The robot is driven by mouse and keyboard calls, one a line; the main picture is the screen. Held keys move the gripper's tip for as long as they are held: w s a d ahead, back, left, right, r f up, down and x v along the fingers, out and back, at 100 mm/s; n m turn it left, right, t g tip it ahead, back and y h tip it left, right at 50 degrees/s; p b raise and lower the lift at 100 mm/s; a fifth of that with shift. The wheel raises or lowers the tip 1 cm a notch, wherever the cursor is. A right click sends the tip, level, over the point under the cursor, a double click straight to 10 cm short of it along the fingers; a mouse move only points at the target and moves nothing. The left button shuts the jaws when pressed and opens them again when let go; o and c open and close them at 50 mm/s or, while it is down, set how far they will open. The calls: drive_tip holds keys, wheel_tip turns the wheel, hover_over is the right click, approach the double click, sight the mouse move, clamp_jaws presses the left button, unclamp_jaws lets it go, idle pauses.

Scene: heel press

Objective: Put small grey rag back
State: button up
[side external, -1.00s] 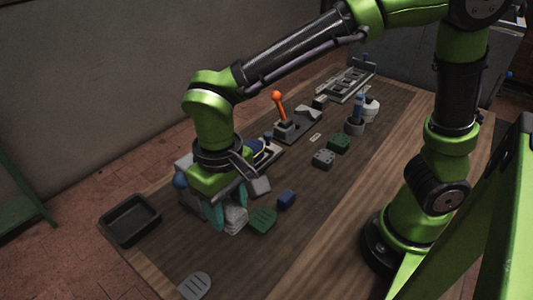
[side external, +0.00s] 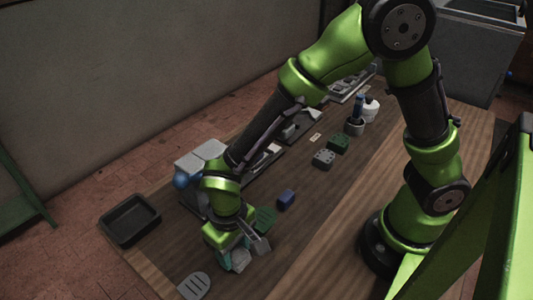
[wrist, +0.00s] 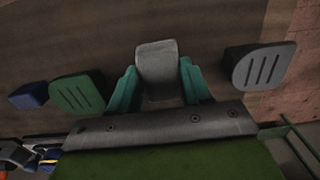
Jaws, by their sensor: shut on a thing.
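A small light grey piece, seemingly the rag (wrist: 157,62), sits between the teal fingers of my gripper (wrist: 158,76) in the wrist view. My gripper is shut on it. In the side view my gripper (side external: 232,261) points down near the table's front end, and the grey rag (side external: 241,260) shows partly below it. I cannot tell whether the rag touches the table. A grey slotted pad (side external: 194,286) lies to the left of my gripper, and a green slotted pad (side external: 265,218) lies behind it.
A black tray (side external: 131,240) stands at the table's left edge. A grey machine with a blue knob (side external: 181,180) stands behind my gripper. A blue block (side external: 286,199) and grey and green blocks (side external: 338,144) lie farther back. The wood (side external: 300,235) right of my gripper is clear.

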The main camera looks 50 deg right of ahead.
sight(233, 251)
drive_tip(key=o, duration=1)
drive_tip(key=shift+f, duration=0.1)
wheel_tip(233, 251, up, 12)
drive_tip(key=shift+s+d+r+m+t+y, duration=0.5)
drive_tip(key=shift+d+r+t, duration=1.1)
drive_tip(key=shift+d, duration=1.8)
drive_tip(key=shift+s+d+r+m+t+y, duration=0.15)
drive_tip(key=shift+s+d+r+m+t, duration=0.6)
drive_tip(key=shift+d+r, duration=2)
drive_tip(key=shift+s+d+r+m+t+y, duration=0.6)
drive_tip(key=shift+d+r+t, duration=0.75)
drive_tip(key=shift+d, duration=2.65)
drive_tip(key=shift+w+h, duration=0.1)
drive_tip(key=shift+h, duration=0.15)
